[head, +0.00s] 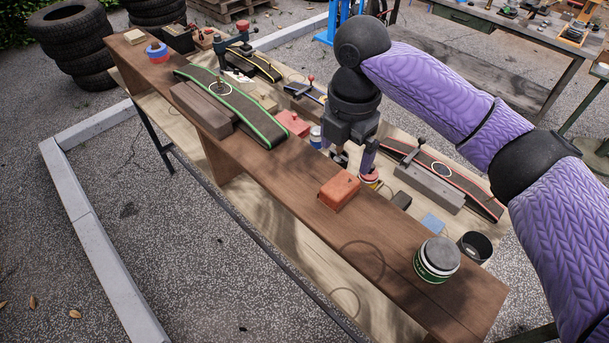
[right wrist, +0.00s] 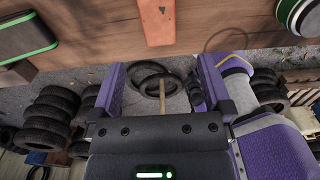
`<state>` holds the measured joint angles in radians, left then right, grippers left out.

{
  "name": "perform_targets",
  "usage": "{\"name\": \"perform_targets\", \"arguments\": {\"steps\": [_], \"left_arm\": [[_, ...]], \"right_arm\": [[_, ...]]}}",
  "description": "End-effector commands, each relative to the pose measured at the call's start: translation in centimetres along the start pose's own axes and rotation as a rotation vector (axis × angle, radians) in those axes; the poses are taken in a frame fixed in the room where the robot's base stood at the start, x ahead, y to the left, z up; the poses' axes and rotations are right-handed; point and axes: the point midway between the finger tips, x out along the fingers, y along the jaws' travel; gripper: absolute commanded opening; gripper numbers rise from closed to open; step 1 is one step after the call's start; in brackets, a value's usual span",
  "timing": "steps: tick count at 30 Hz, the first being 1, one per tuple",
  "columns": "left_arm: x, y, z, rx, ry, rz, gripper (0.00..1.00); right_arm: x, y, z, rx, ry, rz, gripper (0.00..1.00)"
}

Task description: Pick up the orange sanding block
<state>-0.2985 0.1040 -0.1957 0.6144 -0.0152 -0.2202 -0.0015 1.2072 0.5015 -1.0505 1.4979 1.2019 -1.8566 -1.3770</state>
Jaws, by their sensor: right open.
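The orange sanding block (head: 339,190) lies on the brown wooden plank in the head view, near its far edge. It also shows at the top of the right wrist view (right wrist: 155,22), beyond the fingertips. My right gripper (head: 354,165) hangs just behind the block in the head view, apart from it as far as I can tell. In the right wrist view its purple fingers (right wrist: 161,82) are spread, with no object held between them. My left gripper does not show.
A green-labelled can (head: 437,259) stands at the plank's near right end. A green-edged sanding belt (head: 233,109) and a brown bar (head: 202,109) lie left of the block. The plank between block and can is clear.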

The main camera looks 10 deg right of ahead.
Motion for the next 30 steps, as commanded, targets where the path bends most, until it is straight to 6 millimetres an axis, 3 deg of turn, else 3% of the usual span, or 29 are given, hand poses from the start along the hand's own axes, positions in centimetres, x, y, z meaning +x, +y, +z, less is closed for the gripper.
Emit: {"name": "perform_targets", "arguments": {"steps": [15, 24, 30], "left_arm": [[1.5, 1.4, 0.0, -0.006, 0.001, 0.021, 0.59], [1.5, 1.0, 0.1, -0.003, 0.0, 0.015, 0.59], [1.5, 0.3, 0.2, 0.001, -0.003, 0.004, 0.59]], "right_arm": [[9.1, 0.0, 0.3, -0.001, -0.001, -0.003, 1.0], [9.9, 0.0, 0.3, -0.002, -0.003, 0.0, 1.0], [9.9, 0.0, 0.3, -0.002, -0.002, 0.0, 0.58]]}}
